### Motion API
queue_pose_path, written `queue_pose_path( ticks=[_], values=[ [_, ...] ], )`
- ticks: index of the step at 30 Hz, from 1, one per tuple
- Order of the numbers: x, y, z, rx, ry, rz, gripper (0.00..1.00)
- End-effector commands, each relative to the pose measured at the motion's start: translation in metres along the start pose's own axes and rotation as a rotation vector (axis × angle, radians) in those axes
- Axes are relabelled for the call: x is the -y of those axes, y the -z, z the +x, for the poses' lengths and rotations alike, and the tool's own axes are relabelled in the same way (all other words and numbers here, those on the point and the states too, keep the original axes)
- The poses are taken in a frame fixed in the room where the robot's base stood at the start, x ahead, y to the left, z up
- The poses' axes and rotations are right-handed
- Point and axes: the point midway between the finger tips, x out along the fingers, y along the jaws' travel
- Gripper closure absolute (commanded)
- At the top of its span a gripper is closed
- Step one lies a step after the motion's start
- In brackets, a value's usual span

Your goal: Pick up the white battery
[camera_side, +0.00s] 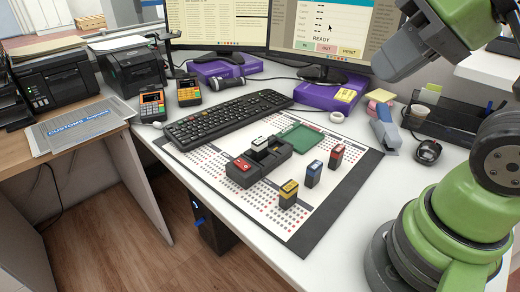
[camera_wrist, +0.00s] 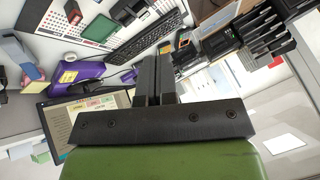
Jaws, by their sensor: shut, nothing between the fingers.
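The white battery (camera_side: 259,143) shows in the side view as a white-topped block, seated in the black holder (camera_side: 268,161) on the mat. A red-topped battery (camera_side: 243,165) sits in the same holder, nearer the front left. My gripper (camera_side: 385,75) is high at the upper right of the side view, well away from the holder. In the wrist view its two dark fingers (camera_wrist: 155,60) are together with nothing between them. I cannot clearly make out the white battery in the wrist view.
Loose yellow (camera_side: 289,194), blue (camera_side: 314,173) and red (camera_side: 337,156) batteries stand right of the holder. A green tray (camera_side: 299,138) lies behind it. A keyboard (camera_side: 228,117) is at the back left. A stapler (camera_side: 384,130) stands right of the mat.

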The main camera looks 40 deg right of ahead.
Motion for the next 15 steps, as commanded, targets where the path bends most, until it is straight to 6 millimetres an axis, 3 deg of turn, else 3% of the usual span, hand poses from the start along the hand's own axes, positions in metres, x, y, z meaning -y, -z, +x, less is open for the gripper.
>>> queue_pose_path(
  ticks=[2, 10, 11, 15],
  values=[
    [0.0, 0.0, 0.0, 0.0, 0.0, 0.0, 0.98],
    [0.0, 0.0, 0.0, 0.0, 0.0, 0.0, 0.36],
    [0.0, 0.0, 0.0, 0.0, 0.0, 0.0, 0.32],
    [0.0, 0.0, 0.0, 0.0, 0.0, 0.0, 0.32]
  ],
)
